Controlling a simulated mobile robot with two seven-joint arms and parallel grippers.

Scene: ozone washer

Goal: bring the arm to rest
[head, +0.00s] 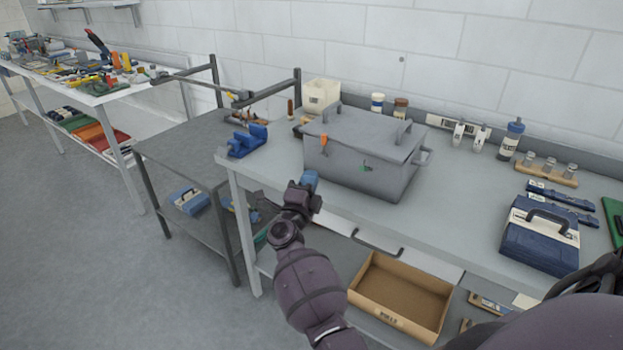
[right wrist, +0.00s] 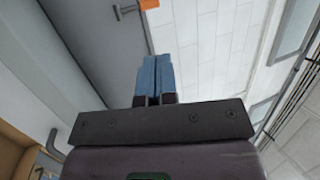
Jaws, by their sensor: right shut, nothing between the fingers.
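My right gripper (head: 309,180) is in front of the left front corner of the grey lidded washer box (head: 362,160), near the table's front edge. Its blue fingers are together with nothing between them, as the right wrist view (right wrist: 156,75) also shows. The box stands on the grey table with its lid down. An orange handle (head: 324,142) is on its front, and it also shows at the top of the right wrist view (right wrist: 152,4). I cannot tell if the fingers touch the box. My left gripper is not in view.
On the table (head: 460,215) are a blue vise (head: 247,140), a blue case (head: 540,236), a spray bottle (head: 511,139) and small bottles along the wall. An open cardboard box (head: 402,296) sits below. A cluttered bench (head: 80,85) is far left. Floor at left is clear.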

